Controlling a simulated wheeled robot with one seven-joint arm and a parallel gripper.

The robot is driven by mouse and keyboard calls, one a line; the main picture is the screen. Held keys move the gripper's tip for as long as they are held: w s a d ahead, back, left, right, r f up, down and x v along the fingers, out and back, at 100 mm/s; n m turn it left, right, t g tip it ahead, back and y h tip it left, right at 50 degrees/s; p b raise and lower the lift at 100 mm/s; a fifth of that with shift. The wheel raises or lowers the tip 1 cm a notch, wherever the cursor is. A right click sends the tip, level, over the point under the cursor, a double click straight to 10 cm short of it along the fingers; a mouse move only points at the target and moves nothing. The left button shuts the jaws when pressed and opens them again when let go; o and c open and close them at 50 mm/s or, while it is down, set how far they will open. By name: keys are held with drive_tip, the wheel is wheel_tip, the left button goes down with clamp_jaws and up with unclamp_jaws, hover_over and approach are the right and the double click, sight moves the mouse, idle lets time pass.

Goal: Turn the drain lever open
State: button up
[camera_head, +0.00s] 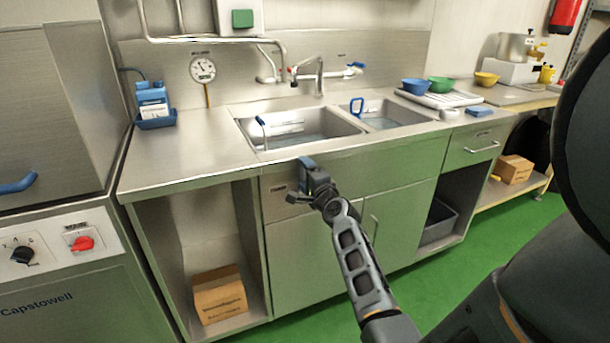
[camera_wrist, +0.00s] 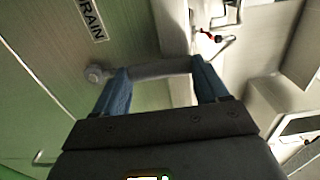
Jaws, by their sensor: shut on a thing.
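In the head view my gripper (camera_head: 306,166) is at the sink cabinet's front, just below the counter edge. There it hides the lever, and I cannot make out the lever's angle.
A double sink (camera_head: 300,128) with a tap (camera_head: 319,75) is set in the steel counter (camera_head: 185,172). Cabinet doors (camera_head: 300,255) lie below my gripper. A cardboard box (camera_head: 219,295) stands in the open bay at left. The green floor (camera_head: 480,245) is clear in front.

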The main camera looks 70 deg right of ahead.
drive_tip(key=o, duration=1.5)
drive_tip(key=shift+s, duration=0.1)
drive_tip(key=v, duration=0.7)
drive_tip(key=shift+s+a+p, duration=0.15)
drive_tip(key=shift+a+p, duration=0.15)
drive_tip(key=shift+p, duration=0.05)
drive_tip(key=s+a+f+n+t+y, duration=0.1)
drive_tip(key=s+a+f+n+y, duration=0.15)
drive_tip(key=a+n, duration=0.75)
drive_tip(key=s+a+f+n+t+y, duration=0.1)
drive_tip(key=a+f+n+y, duration=0.15)
drive_tip(key=a, duration=1.25)
drive_tip(key=s+a+r+n+y, duration=0.4)
drive_tip(key=s+a+n, duration=0.3)
drive_tip(key=a, duration=0.3)
drive_tip(key=s+a+r+n+t+y, duration=0.1)
drive_tip(key=s+a+r+n+y, duration=0.3)
drive_tip(key=a+n, duration=0.4)
drive_tip(key=s+a+r, duration=0.1)
drive_tip(key=s+a, duration=0.1)
drive_tip(key=a, duration=0.1)
drive_tip(key=shift+s+a+r+y, duration=0.2)
drive_tip(key=shift+s+r+y, duration=0.1)
drive_tip(key=shift+s+r, duration=0.1)
